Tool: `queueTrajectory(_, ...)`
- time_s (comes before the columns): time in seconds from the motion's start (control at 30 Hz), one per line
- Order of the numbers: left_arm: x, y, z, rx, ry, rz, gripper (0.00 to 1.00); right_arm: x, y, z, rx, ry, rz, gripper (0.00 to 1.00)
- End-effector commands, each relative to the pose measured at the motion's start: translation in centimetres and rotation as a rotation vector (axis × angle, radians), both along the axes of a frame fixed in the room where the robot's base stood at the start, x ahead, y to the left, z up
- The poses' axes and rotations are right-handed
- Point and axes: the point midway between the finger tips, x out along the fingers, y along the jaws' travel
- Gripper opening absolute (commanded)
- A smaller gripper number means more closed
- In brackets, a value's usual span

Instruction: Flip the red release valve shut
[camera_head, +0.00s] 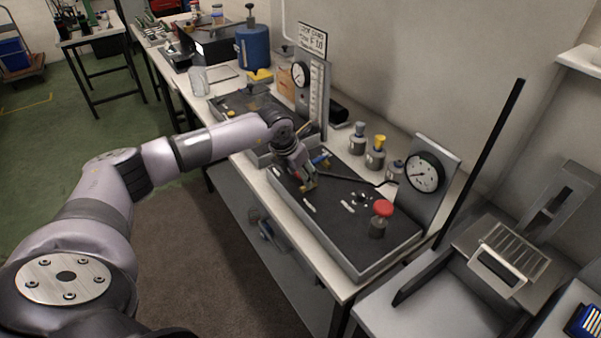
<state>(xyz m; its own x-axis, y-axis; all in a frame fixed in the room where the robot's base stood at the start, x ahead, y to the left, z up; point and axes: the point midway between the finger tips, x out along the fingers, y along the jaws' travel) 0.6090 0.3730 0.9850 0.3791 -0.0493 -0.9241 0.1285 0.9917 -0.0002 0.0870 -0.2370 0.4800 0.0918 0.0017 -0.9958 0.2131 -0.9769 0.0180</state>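A red round knob (382,208) stands upright on a short metal stem near the front right of a black-topped apparatus (345,240) on the bench. It is the clearest red part on the apparatus; I cannot tell whether it is the release valve or how the valve is set. My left gripper (306,183) points down over the left part of the same black top, apart from the knob and to its left. Its fingers are small and blend with coloured parts there, so their opening and any contact are unclear. My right gripper is out of view.
A round gauge (424,172) stands behind the knob. Small weights with grey and yellow tops (376,152) stand along the back edge. A blue-yellow fitting (320,159) and a thin black rod lie near my gripper. A tall black bar (482,160) rises at right.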

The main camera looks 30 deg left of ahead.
Motion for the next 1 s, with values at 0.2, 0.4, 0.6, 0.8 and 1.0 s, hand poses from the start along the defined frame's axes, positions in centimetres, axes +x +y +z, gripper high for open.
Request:
queueTrajectory(0.2,0.2,0.1,-0.2,0.0,0.0,-0.041,0.21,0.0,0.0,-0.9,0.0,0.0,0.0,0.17)
queueTrajectory(0.4,0.5,0.2,-0.3,0.0,-0.001,-0.189,0.21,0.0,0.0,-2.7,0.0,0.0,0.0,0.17)
queueTrajectory(0.6,0.7,0.2,0.0,0.001,-0.003,-0.274,0.21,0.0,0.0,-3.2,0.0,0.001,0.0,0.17)
queueTrajectory(0.8,0.7,0.2,0.1,0.001,-0.003,-0.281,0.21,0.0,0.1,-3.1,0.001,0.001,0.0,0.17)
queueTrajectory(1.0,0.7,0.2,0.1,0.002,-0.002,-0.28,0.56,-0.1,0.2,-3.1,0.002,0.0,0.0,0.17)
